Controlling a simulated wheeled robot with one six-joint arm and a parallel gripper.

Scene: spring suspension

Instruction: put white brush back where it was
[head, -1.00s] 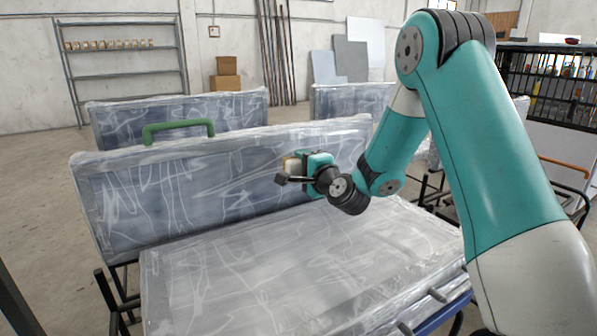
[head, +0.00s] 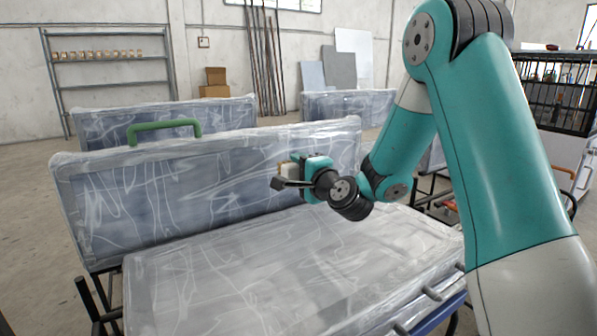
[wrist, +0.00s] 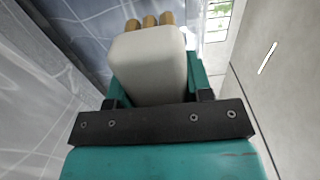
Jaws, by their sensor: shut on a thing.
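My gripper (head: 283,176) is in the middle of the head view, in front of the wrapped seat back and above the wrapped seat. In the wrist view it is shut on a white block-like thing (wrist: 148,66) with several tan, rounded ends (wrist: 150,22) at its far side; this looks like the white brush. In the head view only a small pale part of the brush shows at the gripper, mostly hidden by the jaws. The brush is held in the air.
The plastic-wrapped seat (head: 270,275) and its back (head: 200,190) with a green handle (head: 165,131) lie close around my gripper. More wrapped seats stand behind. A metal shelf (head: 110,82) with a row of small items is at the far left wall. A black cage-like rack (head: 555,95) stands at the right.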

